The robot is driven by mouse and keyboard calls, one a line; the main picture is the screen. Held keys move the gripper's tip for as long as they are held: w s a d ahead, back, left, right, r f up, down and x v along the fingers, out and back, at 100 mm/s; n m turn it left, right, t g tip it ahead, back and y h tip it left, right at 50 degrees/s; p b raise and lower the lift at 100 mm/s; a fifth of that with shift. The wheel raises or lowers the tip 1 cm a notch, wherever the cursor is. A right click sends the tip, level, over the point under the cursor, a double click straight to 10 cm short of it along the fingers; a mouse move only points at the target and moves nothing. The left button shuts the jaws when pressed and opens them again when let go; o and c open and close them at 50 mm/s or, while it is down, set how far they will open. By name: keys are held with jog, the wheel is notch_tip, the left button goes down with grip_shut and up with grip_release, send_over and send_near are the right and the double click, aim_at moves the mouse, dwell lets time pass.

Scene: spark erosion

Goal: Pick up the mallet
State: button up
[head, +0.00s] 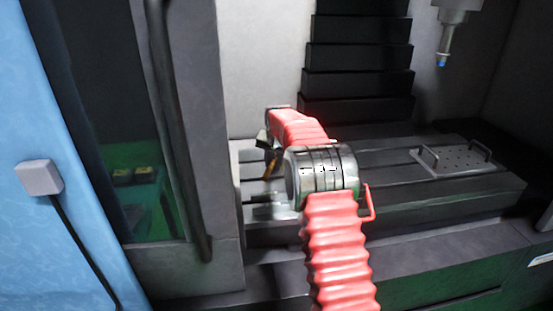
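No mallet can be made out for certain in the head view. My red arm reaches up from the bottom, and its large silver joint covers part of the machine bed. My gripper (266,156), small and dark, is at the far left end of the arm, over the left end of the bed. A small tan-brown piece (270,171) shows just under it; I cannot tell whether it is a handle or part of my gripper. Whether my fingers are open or shut is too small to see.
The slotted machine bed (395,192) is mostly bare. A silvery object (268,210) lies at its left end, partly hidden. A perforated plate with handles (458,161) sits at right. A spindle (444,45) hangs above. A dark door frame (205,120) stands close on the left.

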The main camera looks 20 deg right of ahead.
grip_shut()
dwell(0.3)
dwell(1.2)
